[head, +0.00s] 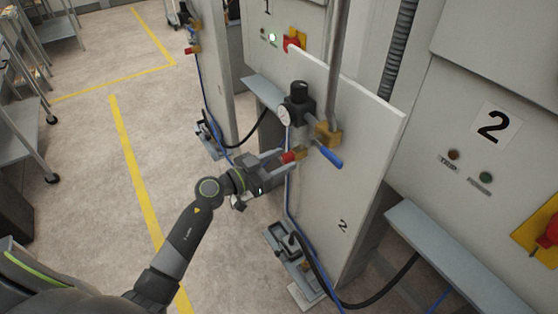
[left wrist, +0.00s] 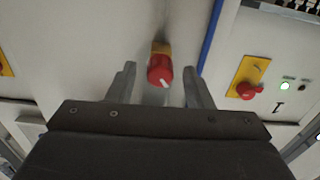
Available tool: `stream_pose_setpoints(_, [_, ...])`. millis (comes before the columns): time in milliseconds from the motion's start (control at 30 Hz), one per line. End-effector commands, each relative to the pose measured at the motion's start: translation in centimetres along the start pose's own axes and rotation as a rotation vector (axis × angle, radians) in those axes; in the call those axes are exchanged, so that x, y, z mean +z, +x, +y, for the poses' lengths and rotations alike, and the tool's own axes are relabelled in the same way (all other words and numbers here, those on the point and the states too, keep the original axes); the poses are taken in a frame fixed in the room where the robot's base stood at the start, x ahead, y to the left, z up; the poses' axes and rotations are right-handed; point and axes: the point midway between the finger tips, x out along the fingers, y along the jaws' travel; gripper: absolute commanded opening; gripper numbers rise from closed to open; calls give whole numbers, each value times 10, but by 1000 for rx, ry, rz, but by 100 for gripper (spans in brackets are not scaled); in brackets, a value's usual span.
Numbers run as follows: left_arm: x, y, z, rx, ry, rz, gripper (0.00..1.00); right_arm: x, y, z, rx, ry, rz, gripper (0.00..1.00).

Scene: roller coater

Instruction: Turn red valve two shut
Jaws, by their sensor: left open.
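The red valve (head: 288,157) is a small red knob with a yellow-brass base on the light panel marked 2 (head: 365,130). In the left wrist view the red valve (left wrist: 160,72) shows a white mark on its face. My left gripper (head: 281,160) is in front of the panel, reaching in from the left. Its two fingers (left wrist: 159,80) are open, one on each side of the red knob, with gaps visible between the fingers and the knob in the left wrist view. The far side of the knob is hidden. My right gripper is not in view.
A blue-handled valve (head: 326,155) and a regulator with a gauge (head: 297,103) sit close above and beside the red valve. A blue hose runs down the panel. Foot pedals (head: 291,253) stand below. Another red valve (head: 192,49) is farther back.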

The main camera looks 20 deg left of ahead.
Motion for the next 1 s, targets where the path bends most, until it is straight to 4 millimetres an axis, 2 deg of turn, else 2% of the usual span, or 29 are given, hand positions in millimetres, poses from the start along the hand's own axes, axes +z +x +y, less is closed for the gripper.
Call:
stream_pose_setpoints(100, [0, 0, 0, 0, 0, 0, 45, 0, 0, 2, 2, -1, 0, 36])
stream_pose_setpoints(433, [0, -1, 0, -1, 0, 0, 2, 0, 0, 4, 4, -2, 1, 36])
stream_pose_setpoints(733, [-1, -1, 0, -1, 38, -1, 2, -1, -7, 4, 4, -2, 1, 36])
stream_pose_setpoints(1000, [-3, -1, 0, -2, 200, -2, 2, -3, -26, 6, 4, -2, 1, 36])
